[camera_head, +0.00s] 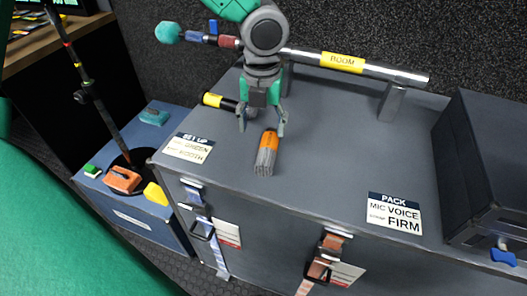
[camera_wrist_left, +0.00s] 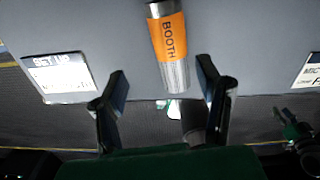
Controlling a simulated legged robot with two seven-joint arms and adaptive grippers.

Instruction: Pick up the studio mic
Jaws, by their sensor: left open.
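A microphone with an orange band and a grey ribbed end (camera_head: 267,152) lies on the grey case top. Its band reads BOOTH in the left wrist view (camera_wrist_left: 168,40). My left gripper (camera_head: 262,127) is open, its fingers pointing at the orange end of this microphone. In the left wrist view the gripper's fingers (camera_wrist_left: 163,68) stand apart either side of the microphone's near end, with nothing clearly gripped. A dark cylinder with a yellow band (camera_head: 214,100) lies just left of the gripper, partly hidden by it.
A metal bar marked BOOM (camera_head: 342,62) rests on stands behind. A teal-tipped item (camera_head: 170,33) lies at the back left. A dark box (camera_head: 488,165) stands at right. The PACK card (camera_head: 394,214) and SET UP card (camera_head: 188,148) lie near the front edge.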

